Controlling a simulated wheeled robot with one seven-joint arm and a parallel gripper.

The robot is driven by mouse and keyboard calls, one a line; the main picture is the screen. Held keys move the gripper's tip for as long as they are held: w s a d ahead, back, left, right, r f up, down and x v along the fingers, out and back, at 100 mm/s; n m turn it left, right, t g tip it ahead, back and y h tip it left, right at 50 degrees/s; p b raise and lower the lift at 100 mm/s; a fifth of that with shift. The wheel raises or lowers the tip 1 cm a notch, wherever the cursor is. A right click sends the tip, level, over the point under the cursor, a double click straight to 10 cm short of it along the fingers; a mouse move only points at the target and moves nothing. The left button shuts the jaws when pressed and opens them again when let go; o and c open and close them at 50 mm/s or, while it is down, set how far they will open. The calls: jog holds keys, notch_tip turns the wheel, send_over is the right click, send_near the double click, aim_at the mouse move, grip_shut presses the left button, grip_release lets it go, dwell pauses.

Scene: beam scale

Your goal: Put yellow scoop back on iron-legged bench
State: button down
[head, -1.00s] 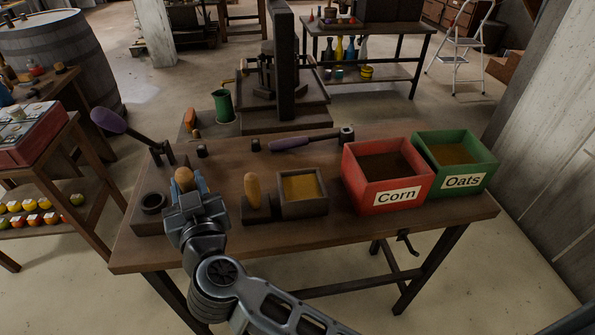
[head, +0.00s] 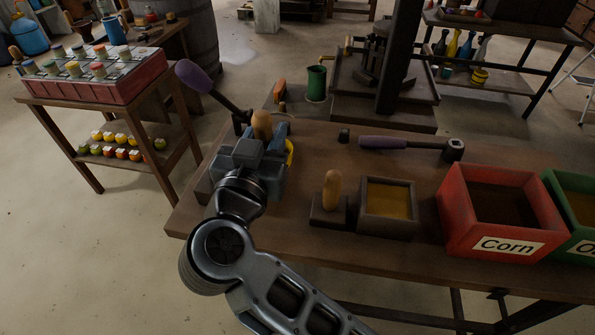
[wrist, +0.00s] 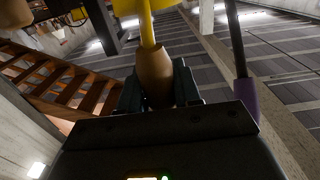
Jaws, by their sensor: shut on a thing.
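The yellow scoop has a tan wooden handle (head: 262,124), and a bit of its yellow part (head: 290,152) shows beside my gripper (head: 263,150). In the wrist view my gripper (wrist: 160,92) is shut on the wooden handle (wrist: 154,72), with the yellow shaft (wrist: 146,27) beyond it. The scoop is over the left end of the wooden bench (head: 290,232) with dark metal legs. My gripper hides what is beneath it, so I cannot tell whether the scoop touches the bench.
On the bench are a wooden peg handle (head: 332,190), a dark box of grain (head: 388,198), a purple-handled tool (head: 400,143), the red Corn bin (head: 495,210) and a green bin (head: 575,205). A purple lever (head: 194,76) rises behind my gripper. A side table (head: 90,100) stands left.

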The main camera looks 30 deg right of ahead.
notch_tip(320, 180, down, 9)
jog(key=b, duration=0.1)
dwell(0.4)
jog(key=shift+f, duration=0.2)
jog(key=c, duration=0.8)
grip_release()
jog(key=shift+r, duration=0.1)
jog(key=v, duration=1.2)
jog(key=shift+b, duration=0.3)
jog(key=shift+d, duration=0.1)
